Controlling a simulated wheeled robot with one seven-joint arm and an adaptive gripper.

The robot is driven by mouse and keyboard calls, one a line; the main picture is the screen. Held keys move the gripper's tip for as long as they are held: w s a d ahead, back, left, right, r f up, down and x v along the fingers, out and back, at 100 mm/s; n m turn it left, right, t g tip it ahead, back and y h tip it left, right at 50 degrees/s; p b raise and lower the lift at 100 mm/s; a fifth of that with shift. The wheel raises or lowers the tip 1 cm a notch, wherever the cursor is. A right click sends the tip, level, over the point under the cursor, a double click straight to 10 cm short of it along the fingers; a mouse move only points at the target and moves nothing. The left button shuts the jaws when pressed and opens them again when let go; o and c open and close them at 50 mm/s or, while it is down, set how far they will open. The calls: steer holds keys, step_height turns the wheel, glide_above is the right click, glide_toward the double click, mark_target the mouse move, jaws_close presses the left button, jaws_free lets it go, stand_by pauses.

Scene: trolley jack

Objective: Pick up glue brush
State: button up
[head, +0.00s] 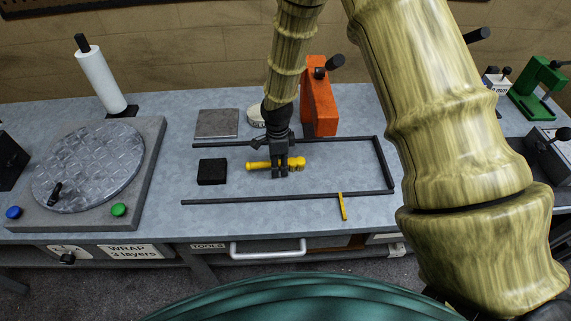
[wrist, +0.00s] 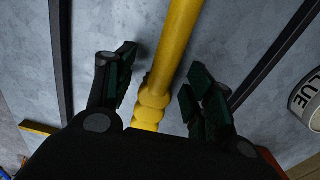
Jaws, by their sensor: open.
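A yellow tool with a smooth shaft and a knobbed end (head: 258,165) lies in the framed area of the bench. It may be the glue brush, but I see no bristles. My gripper (head: 281,173) is over it, fingers pointing down and hiding its middle. In the wrist view, the yellow tool (wrist: 176,42) runs between the spread fingers of my gripper (wrist: 160,78). The fingers stand apart on both sides, with a gap to the tool. A white glue can (head: 256,115) stands behind my gripper; it also shows in the wrist view (wrist: 307,98).
Dark rails (head: 285,197) edge the area, with a thin yellow strip (head: 342,206) across the front one. A black block (head: 212,171) lies left, a grey plate (head: 217,123) behind it. An orange device (head: 319,105) stands close behind my gripper. A round turntable (head: 88,165) is far left.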

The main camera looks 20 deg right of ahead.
mark_target(279, 161)
jaws_close()
steer(key=shift+r, duration=0.1)
steer(key=shift+r+b, duration=1.4)
steer(key=shift+r, duration=3.55)
